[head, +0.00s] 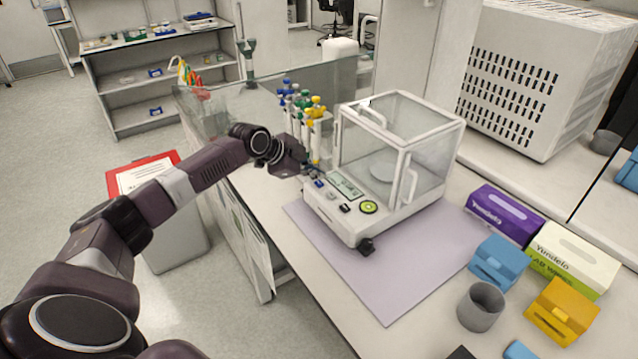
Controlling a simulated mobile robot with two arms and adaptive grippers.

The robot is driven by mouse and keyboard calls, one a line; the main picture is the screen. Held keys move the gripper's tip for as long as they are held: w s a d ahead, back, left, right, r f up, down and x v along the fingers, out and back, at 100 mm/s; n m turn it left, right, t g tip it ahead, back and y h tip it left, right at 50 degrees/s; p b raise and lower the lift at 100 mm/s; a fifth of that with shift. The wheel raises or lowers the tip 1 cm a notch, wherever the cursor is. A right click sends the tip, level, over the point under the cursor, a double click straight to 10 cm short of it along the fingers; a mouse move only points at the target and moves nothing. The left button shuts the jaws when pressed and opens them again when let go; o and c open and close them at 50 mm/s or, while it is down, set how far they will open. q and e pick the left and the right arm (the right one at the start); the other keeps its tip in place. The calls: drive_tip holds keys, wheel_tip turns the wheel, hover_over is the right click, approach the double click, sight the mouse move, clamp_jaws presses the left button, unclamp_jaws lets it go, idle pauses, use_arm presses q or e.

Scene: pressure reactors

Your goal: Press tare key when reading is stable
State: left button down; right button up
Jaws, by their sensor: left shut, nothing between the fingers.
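The balance (395,165), white with a clear glass draft shield, stands on a pale purple mat (400,285) on the bench. Its front panel has a display (347,184), too small to read here. Near the display are a blue key (319,183), a dark key (345,208) and a round green key (369,207); I cannot read their labels. My left gripper (312,172) is shut and empty at the front left of the panel, close to the blue key. I cannot tell whether it touches the key. My right gripper is not in view.
A rack of pipettes (313,125) stands just behind my left gripper, beside the balance. Purple (503,214) and white-green (575,258) wipe boxes, blue (499,262) and orange (562,311) boxes, and a grey cup (480,307) stand at the right. The mat's front is clear.

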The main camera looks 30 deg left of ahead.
sight(317, 184)
use_arm(q)
drive_tip(key=shift+f, duration=0.4)
drive_tip(key=shift+f+b, duration=0.45)
drive_tip(key=shift+b, duration=0.05)
idle(0.8)
drive_tip(key=shift+r, duration=0.1)
drive_tip(key=shift+r+p, duration=0.65)
drive_tip(key=shift+r, duration=0.1)
wheel_tip(317, 184, up, 5)
drive_tip(key=p, duration=0.4)
